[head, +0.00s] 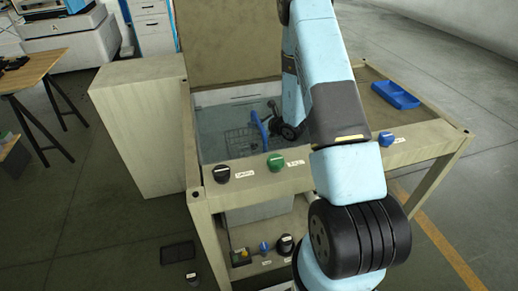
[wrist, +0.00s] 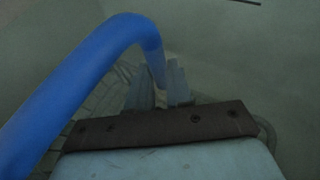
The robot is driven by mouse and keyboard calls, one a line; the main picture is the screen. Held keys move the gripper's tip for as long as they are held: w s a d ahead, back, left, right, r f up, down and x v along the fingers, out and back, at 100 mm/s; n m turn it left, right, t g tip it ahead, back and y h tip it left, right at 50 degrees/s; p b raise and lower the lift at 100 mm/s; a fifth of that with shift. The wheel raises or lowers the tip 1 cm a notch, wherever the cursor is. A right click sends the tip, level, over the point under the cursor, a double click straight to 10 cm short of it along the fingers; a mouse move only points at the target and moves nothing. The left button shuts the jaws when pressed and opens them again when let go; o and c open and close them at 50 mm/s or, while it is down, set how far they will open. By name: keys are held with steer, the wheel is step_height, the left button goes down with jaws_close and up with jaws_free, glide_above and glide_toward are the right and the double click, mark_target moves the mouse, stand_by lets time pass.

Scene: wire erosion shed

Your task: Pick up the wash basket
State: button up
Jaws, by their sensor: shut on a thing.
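The wash basket (head: 238,141) is a dark wire basket with a blue handle (head: 260,126), down in the grey-walled tank in the head view. In the wrist view the blue handle (wrist: 70,85) arcs from the left edge up and over to my gripper (wrist: 158,88). My gripper is shut on the handle, whose end passes between the fingers. In the head view my gripper (head: 273,116) is at the right side of the handle, partly hidden by my arm. Wire mesh shows dimly below the handle in the wrist view. I cannot tell whether the basket touches the tank floor.
The tank (head: 212,122) sits in a bench with a raised back panel (head: 228,45). Dark and green knobs (head: 275,162) line its front edge. A blue tray (head: 395,95) lies on the right side. A pale cabinet (head: 135,125) stands at left.

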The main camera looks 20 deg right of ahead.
jaws_close()
stand_by(0.8)
steer(key=shift+w+r, duration=0.1)
